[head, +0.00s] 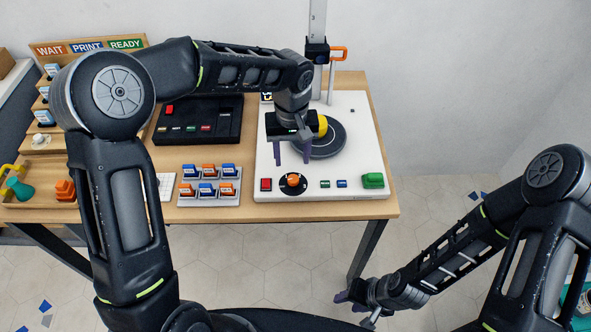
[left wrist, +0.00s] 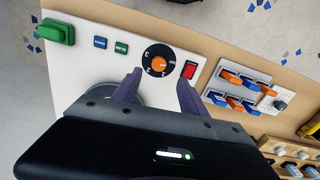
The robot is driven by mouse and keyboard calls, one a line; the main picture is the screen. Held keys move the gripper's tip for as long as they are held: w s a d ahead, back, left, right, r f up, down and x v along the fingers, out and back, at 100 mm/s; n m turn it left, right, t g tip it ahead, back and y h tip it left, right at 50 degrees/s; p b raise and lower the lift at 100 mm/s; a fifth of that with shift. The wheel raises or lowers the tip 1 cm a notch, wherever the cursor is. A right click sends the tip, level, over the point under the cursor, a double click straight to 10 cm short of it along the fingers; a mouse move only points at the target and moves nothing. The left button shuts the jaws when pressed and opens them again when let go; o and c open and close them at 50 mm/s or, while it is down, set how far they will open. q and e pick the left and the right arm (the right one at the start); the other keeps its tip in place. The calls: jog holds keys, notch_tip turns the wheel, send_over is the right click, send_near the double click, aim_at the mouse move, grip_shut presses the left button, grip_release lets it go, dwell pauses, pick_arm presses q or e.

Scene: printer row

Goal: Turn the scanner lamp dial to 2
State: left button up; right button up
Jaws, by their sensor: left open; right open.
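The scanner lamp dial (head: 293,181) is an orange knob on a black round plate at the front of the white scanner base (head: 348,103). It also shows in the left wrist view (left wrist: 158,63), with small white marks around it too small to read surely. My left gripper (head: 292,157) is open and empty, above the base and just behind the dial, apart from it. In the left wrist view its purple fingers (left wrist: 158,90) point toward the dial and the red button. My right gripper (head: 354,297) is low in front of the table, away from the dial, its jaws open.
A red button (head: 265,184) sits left of the dial; small green and blue buttons and a green block (head: 373,180) sit right. A rack of orange and blue switches (head: 208,185) stands to the left. A round dark plate with a yellow thing (head: 322,126) lies behind my left gripper.

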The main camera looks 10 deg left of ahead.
aim_at(293, 178)
pick_arm(q)
jog(key=shift+w+d+f, duration=0.1)
jog(key=shift+w+f, duration=0.05)
jog(key=shift+f, duration=0.25)
notch_tip(293, 178, down, 7)
jog(key=shift+f+p, duration=0.15)
jog(key=shift+p, duration=0.45)
grip_shut()
